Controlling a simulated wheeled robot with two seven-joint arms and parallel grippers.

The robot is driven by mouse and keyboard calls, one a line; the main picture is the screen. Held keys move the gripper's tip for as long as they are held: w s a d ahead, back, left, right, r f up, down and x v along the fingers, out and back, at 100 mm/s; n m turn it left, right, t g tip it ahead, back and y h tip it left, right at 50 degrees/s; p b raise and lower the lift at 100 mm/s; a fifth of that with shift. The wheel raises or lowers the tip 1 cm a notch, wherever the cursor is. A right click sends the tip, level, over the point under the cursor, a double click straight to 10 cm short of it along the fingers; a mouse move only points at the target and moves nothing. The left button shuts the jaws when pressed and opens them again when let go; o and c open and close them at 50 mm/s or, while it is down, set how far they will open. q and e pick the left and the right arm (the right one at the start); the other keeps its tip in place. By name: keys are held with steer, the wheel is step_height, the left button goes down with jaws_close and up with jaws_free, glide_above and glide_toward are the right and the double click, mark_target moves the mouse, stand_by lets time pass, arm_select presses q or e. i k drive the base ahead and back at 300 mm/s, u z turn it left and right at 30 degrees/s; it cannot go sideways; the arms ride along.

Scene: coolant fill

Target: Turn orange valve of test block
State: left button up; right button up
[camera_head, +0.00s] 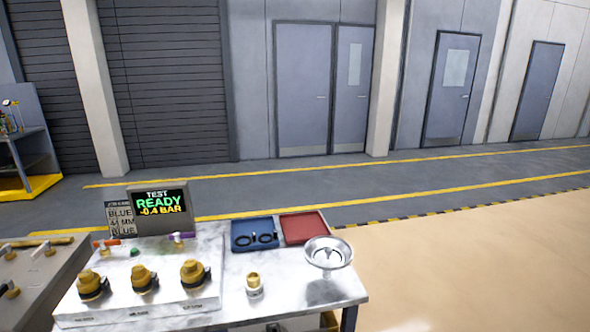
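The test block (140,301) is a pale block on the left of the workbench. A small valve with an orange handle (106,242) stands at its back left. A valve with a purple handle (182,237) stands at its back right, and a small green part (135,252) lies between them. Three yellow fittings with black collars line the front: left (91,284), middle (143,278) and right (193,273). Neither of my grippers is in view.
A display (160,202) behind the block reads "TEST READY -0.4 BAR", beside a small sign (120,219). A blue tray (240,241) with black rings, a red tray (304,228), a metal dish (328,252) and a yellow-topped fitting (254,284) occupy the right side.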

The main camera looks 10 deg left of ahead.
mark_target(102, 245)
steer(key=u, duration=0.15)
steer(key=i, duration=0.4)
steer(key=u, duration=0.45)
